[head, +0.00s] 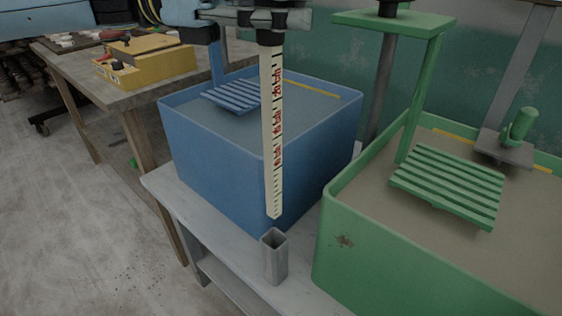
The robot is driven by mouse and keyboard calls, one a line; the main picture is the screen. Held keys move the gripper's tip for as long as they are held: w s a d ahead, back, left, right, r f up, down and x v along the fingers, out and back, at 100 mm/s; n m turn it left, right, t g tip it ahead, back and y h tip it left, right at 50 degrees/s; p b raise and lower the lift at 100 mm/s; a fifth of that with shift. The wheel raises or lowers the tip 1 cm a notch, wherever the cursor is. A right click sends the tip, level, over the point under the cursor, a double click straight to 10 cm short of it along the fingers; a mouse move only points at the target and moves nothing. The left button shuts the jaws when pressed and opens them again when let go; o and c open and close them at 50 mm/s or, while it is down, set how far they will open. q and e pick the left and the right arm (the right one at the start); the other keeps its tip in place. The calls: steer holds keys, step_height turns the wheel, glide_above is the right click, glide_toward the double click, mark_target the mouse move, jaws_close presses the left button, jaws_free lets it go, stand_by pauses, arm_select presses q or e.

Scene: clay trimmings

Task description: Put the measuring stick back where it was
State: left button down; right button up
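The measuring stick (272,130) is a cream-white strip with black graduations and red markings. It hangs nearly upright. My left gripper (271,36), at the top of the head view, is shut on its upper end. The stick's lower end appears just above and apart from a grey, square, open-topped holder (274,260). The holder stands on the pale bench (190,208) in front of the tubs, and no stick shows in it. How far the tip is from the opening in depth is hard to tell. My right gripper is not in view.
A blue tub (215,165) with a slatted rack stands close behind the stick. A green tub (400,265) with a green slatted rack (450,185) and upright posts stands to the right. A wooden table (95,85) with a yellow box (145,65) is at upper left.

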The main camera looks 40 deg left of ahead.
arm_select(q)
steer(key=b, duration=0.3)
glide_above(279, 161)
steer(key=d, duration=0.1)
step_height(279, 161, down, 5)
steer(key=shift+w+f, duration=0.15)
steer(key=shift+f, duration=0.05)
step_height(279, 161, down, 9)
steer(key=b, duration=0.4)
steer(key=shift+f, duration=0.1)
steer(key=shift+f+b, duration=0.8)
steer(key=shift+f, duration=1.25)
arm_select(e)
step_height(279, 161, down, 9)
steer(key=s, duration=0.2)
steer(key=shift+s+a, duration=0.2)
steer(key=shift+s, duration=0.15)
arm_select(q)
steer(key=shift+f, duration=0.2)
steer(key=c, duration=1.4)
jaws_free()
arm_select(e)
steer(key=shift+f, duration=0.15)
